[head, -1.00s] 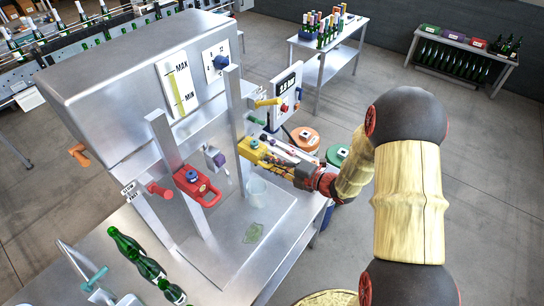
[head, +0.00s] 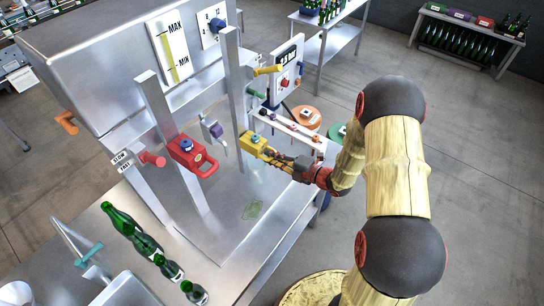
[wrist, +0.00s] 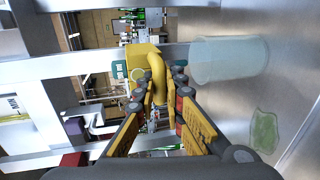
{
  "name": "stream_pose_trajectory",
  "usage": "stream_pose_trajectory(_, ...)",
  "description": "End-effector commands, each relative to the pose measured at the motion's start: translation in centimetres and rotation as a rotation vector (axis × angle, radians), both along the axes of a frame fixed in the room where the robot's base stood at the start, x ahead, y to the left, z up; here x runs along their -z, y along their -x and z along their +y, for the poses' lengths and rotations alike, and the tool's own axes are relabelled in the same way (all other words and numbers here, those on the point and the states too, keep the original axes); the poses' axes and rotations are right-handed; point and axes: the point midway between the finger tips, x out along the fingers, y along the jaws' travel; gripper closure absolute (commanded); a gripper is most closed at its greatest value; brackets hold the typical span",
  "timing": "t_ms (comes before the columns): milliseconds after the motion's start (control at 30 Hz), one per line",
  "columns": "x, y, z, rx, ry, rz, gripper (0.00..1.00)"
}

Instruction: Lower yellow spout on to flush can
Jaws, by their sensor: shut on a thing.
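The yellow spout (head: 253,144) is a yellow block with a blue knob beside the right metal upright. In the wrist view its curved yellow bar (wrist: 157,76) lies between my fingers. My gripper (head: 272,156) reaches in from the right and is shut on this spout; it also shows in the wrist view (wrist: 165,95). The flush can (wrist: 229,60) is a clear, pale cup standing on the metal bench, below the spout and apart from my fingers. In the head view the can is hard to make out behind the gripper.
A red spout (head: 190,155) hangs on the left upright, with a grey spout (head: 214,132) between. A green puddle (head: 253,209) lies on the bench. A rail with coloured knobs (head: 290,127) stands behind my gripper.

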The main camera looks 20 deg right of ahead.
Motion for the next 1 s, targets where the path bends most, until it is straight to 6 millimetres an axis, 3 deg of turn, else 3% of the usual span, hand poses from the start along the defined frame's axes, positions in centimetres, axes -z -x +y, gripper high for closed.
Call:
stream_pose_trajectory(33,0.8,0.4,0.1,0.001,0.001,0.018,0.88)
stream_pose_trajectory(300,0.6,0.3,0.1,0.001,0.000,0.014,0.73)
stream_pose_trajectory(667,0.3,0.4,-0.2,0.001,0.000,0.009,0.72)
stream_pose_trajectory(767,0.0,1.1,-0.8,0.004,0.000,0.007,0.72)
stream_pose_trajectory(1000,-1.0,4.7,-3.5,0.007,0.001,0.008,0.72)
